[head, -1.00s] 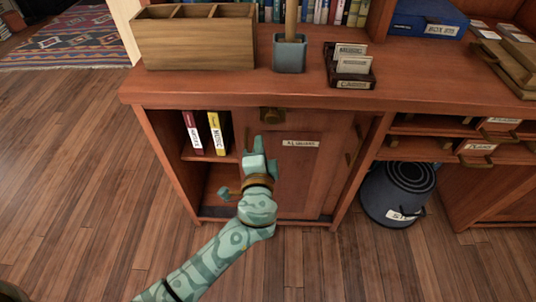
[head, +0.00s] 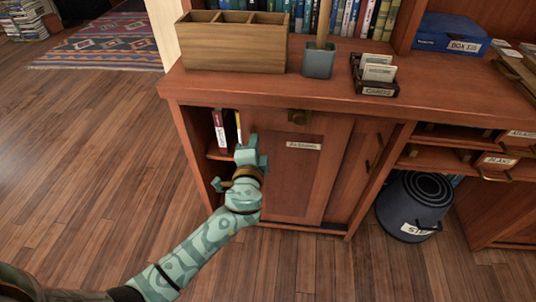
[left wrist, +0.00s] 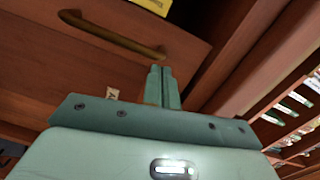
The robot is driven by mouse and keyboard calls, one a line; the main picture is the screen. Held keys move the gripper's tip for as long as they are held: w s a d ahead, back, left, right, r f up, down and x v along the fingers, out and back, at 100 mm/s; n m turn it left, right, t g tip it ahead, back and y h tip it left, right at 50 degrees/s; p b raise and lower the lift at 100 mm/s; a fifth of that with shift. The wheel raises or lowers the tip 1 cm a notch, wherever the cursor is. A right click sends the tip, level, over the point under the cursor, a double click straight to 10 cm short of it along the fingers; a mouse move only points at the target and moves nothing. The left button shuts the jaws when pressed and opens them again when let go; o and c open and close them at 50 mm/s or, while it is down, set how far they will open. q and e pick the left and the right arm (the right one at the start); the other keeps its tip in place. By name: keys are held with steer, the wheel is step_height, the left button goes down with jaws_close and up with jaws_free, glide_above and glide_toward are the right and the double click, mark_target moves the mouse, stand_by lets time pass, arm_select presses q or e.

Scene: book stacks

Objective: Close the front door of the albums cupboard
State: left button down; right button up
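The albums cupboard's front door (head: 300,185) is a reddish-brown sliding panel with a white label. It covers the middle of the cupboard front, leaving a narrow dark opening at the left. In the left wrist view, a wooden panel (left wrist: 60,70) carries a brass bar handle (left wrist: 110,35). My left gripper (head: 247,150) is at the door's left edge, its fingers together (left wrist: 163,85) with nothing visible between them. I cannot tell whether they touch the door. The gripper hides part of the opening and the door's left edge. My right gripper is out of view.
A red book (head: 220,132) and a mostly hidden yellow one (head: 238,126) stand in the opening. Another panel (head: 365,165) with a handle is at the right. A dark blue bucket (head: 413,205) stands beyond it. The counter above holds a wooden organiser (head: 233,47).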

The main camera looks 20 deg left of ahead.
arm_select(q)
steer(key=s+a, duration=0.2)
steer(key=a, duration=0.5)
steer(key=s+a, duration=0.2)
steer(key=a, duration=0.6)
steer(key=shift+s+a, duration=0.2)
steer(key=shift+s, duration=0.2)
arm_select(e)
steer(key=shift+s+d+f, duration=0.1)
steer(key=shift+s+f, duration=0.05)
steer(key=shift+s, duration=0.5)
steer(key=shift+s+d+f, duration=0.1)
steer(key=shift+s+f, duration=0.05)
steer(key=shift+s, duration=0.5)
arm_select(q)
steer(key=shift+s, duration=0.1)
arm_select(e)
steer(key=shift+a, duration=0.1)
arm_select(q)
steer(key=f+b+v, duration=0.1)
steer(key=v, duration=1.5)
steer(key=shift+r, duration=0.35)
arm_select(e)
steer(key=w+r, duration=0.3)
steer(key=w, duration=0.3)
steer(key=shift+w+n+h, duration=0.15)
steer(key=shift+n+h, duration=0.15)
